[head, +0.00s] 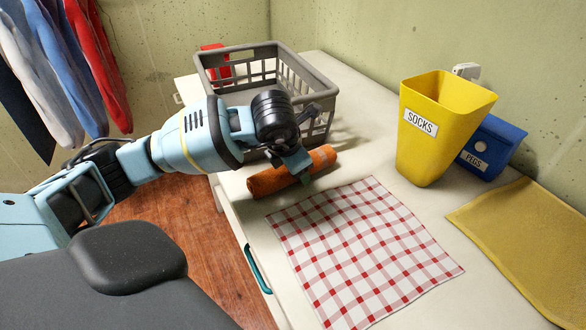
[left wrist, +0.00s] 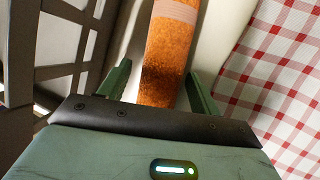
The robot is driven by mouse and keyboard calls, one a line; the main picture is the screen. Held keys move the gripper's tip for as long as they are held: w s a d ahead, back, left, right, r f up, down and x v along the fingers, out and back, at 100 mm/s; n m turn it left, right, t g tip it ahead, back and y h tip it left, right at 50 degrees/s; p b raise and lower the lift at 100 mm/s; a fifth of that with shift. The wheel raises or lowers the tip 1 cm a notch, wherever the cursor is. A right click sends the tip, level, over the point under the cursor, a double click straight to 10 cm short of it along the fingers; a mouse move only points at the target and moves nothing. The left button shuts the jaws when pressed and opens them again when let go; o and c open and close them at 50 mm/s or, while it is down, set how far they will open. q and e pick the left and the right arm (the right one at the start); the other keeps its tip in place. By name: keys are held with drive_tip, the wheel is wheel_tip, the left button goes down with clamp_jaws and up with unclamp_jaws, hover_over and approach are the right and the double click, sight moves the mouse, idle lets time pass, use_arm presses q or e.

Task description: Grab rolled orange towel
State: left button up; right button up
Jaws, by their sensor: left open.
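The rolled orange towel (head: 268,180) lies on the white counter, between the grey basket and the checked cloth. In the left wrist view the towel (left wrist: 168,60) runs up the picture between the two green fingers, with a pale band near the top. My left gripper (head: 301,168) is at the towel, and its fingers stand open on either side of it in the left wrist view (left wrist: 157,85). A gap shows between the towel and the left finger; the right finger is close to the towel's edge. Part of the towel is hidden by the gripper in the head view. My right gripper is not in view.
The grey basket (head: 318,80) stands close behind my left gripper, with a red thing (head: 214,62) partly hidden in or behind it. A red-checked cloth (head: 360,250) lies flat in front. A yellow SOCKS bin (head: 436,135), a blue PEGS box (head: 492,145) and a yellow cloth (head: 535,245) are at right.

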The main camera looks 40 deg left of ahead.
use_arm(q)
drive_tip(key=shift+f, duration=0.1)
drive_tip(key=c, duration=0.8)
drive_tip(key=shift+w+r, duration=0.1)
drive_tip(key=shift+r, duration=0.55)
wheel_tip(320, 180, up, 2)
drive_tip(key=shift+r, duration=0.1)
drive_tip(key=s+a, duration=0.1)
drive_tip(key=s, duration=0.3)
drive_tip(key=s+a+b, duration=0.1)
drive_tip(key=s, duration=0.4)
drive_tip(key=s+a+r+b, duration=0.1)
drive_tip(key=s, duration=0.3)
drive_tip(key=shift+s+a, duration=0.15)
drive_tip(key=shift+a, duration=0.25)
drive_tip(key=shift+s+a+r, duration=0.1)
drive_tip(key=shift+s+r, duration=0.05)
drive_tip(key=shift+s, duration=0.4)
drive_tip(key=shift+s+a+r, duration=0.1)
drive_tip(key=shift+s, duration=0.45)
